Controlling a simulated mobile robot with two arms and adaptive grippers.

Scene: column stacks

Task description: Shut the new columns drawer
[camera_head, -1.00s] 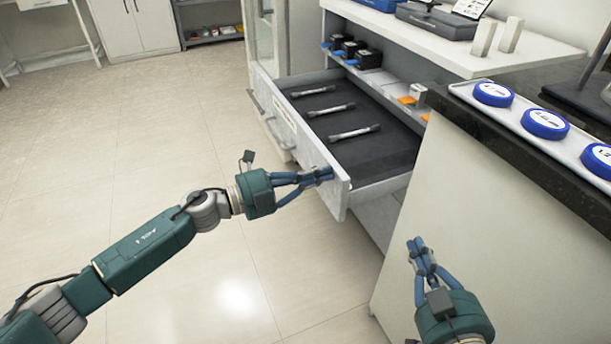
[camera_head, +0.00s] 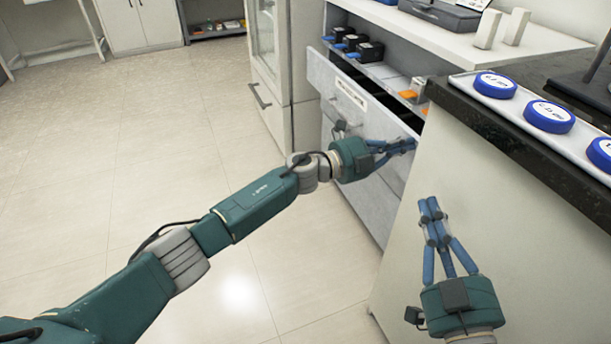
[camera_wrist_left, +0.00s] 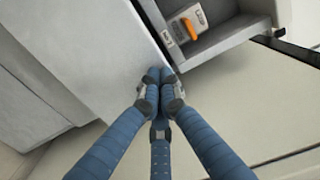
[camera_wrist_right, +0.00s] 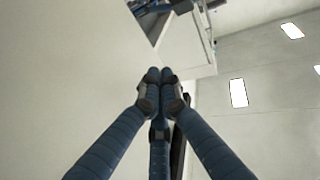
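In the left wrist view the closed fingertips (camera_wrist_left: 160,76) are at the grey front panel (camera_wrist_left: 110,50). My right gripper (camera_head: 430,203) is shut and empty, in front of the white counter side; its fingertips (camera_wrist_right: 160,76) also meet in the right wrist view.
A shelf above the drawer holds several black boxes with blue parts (camera_head: 367,52) and orange-fronted items (camera_head: 409,94). A dark-topped counter (camera_head: 500,125) with a tray of blue-lidded jars (camera_head: 547,116) stands at the right. The floor (camera_head: 120,180) at left is clear.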

